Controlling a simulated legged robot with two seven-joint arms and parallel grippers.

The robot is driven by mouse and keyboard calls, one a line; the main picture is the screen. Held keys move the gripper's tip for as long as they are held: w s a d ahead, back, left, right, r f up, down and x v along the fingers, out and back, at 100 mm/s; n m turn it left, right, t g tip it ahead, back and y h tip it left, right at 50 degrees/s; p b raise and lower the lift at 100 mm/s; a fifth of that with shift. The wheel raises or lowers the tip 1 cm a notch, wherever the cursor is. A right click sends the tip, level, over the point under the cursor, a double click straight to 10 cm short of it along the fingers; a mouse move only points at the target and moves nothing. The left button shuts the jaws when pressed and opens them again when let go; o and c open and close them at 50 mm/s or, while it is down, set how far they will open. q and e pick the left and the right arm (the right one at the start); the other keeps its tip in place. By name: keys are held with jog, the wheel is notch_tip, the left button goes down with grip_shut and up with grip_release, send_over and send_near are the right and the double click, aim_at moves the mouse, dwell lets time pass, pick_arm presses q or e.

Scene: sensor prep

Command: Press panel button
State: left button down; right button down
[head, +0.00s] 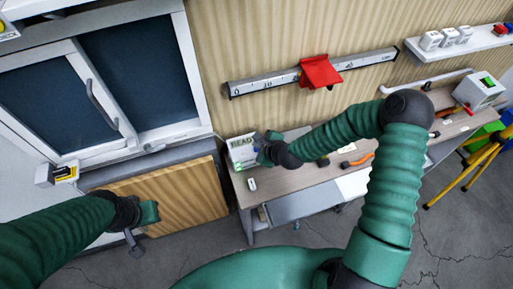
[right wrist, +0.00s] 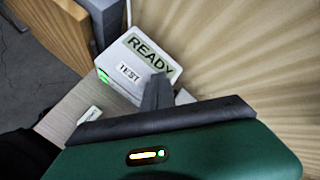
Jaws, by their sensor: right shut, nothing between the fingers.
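The panel is a white box (head: 240,153) at the left end of the workbench, against the wall. In the right wrist view the panel (right wrist: 118,85) has a READY display (right wrist: 147,52), a TEST label (right wrist: 128,72) and a green lit spot (right wrist: 103,76) on its side. My right gripper (head: 262,148) is shut and empty, right at the panel. Its fingers (right wrist: 157,92) overlap the panel's lower right part in the right wrist view; I cannot tell if they touch it. They may hide a button. My left gripper (head: 140,228) hangs before the wooden board, away from the panel.
A small white item (head: 252,184) lies on the bench (head: 285,181) below the panel. A wall rail with a red slider (head: 320,72) runs above. Another box with a green button (head: 480,90) sits at the far right.

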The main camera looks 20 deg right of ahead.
jog(key=shift+d+f, duration=0.15)
jog(key=shift+f, duration=0.25)
jog(key=shift+f+b, duration=0.35)
jog(key=shift+b, duration=0.2)
dwell(0.7)
jog(key=shift+r+p, duration=0.7)
jog(key=shift+r, duration=0.1)
jog(key=shift+r, duration=0.1)
notch_tip(320, 180, up, 5)
jog(key=p, duration=0.4)
jog(key=shift+p, duration=0.3)
